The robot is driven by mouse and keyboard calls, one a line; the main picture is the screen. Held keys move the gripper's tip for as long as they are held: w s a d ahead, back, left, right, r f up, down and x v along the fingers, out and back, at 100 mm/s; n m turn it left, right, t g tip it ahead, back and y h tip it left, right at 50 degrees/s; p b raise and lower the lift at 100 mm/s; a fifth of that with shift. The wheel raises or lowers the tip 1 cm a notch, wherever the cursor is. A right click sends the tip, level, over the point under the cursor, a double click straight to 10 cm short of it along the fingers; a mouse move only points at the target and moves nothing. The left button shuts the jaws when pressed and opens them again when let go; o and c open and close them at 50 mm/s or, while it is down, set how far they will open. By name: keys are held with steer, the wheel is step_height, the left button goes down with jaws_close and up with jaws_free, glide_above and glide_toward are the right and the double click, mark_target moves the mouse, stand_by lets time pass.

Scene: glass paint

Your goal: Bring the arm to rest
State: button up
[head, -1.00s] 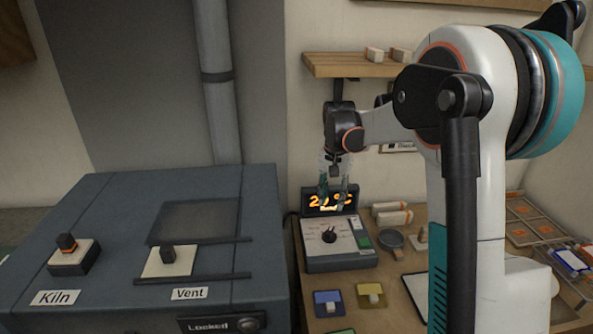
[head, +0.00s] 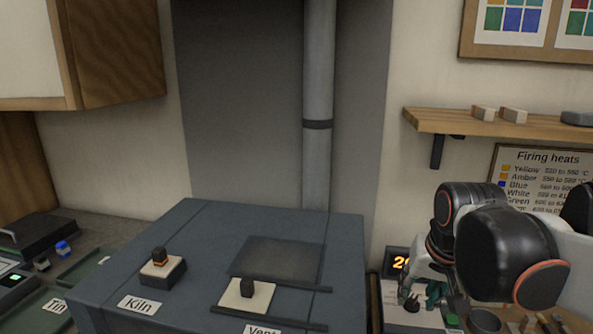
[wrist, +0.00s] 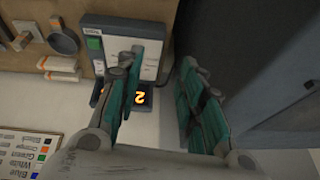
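My arm (head: 510,255) is folded low at the right of the head view. My gripper (wrist: 162,62) shows in the wrist view with its two teal-padded fingers apart and nothing between them. In the head view part of one teal finger (head: 433,294) shows beside the controller; the rest is hidden behind my arm. The controller (wrist: 151,36) has a green button, and its orange-lit display (wrist: 143,99) is partly covered by a finger. The display also shows at the left of my arm in the head view (head: 397,262).
The blue-grey kiln (head: 200,250) stands close to the left of my gripper, with Kiln and Vent switches on top. A wooden shelf (head: 480,124) and a firing heats chart (head: 540,165) are on the wall above my arm. A magnifier-like round tool (wrist: 63,42) lies near the controller.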

steer(key=s+a+f+n+t, duration=0.1)
steer(key=s+f, duration=0.1)
steer(key=s, duration=0.3)
steer(key=s+a+f+n+t+b, duration=0.1)
steer(key=s+a+f+n, duration=0.1)
steer(key=s, duration=0.4)
steer(key=shift+a+f+t+b, duration=0.3)
steer(key=shift+f+t, duration=0.1)
steer(key=shift+f, duration=0.2)
steer(key=shift+s, duration=0.1)
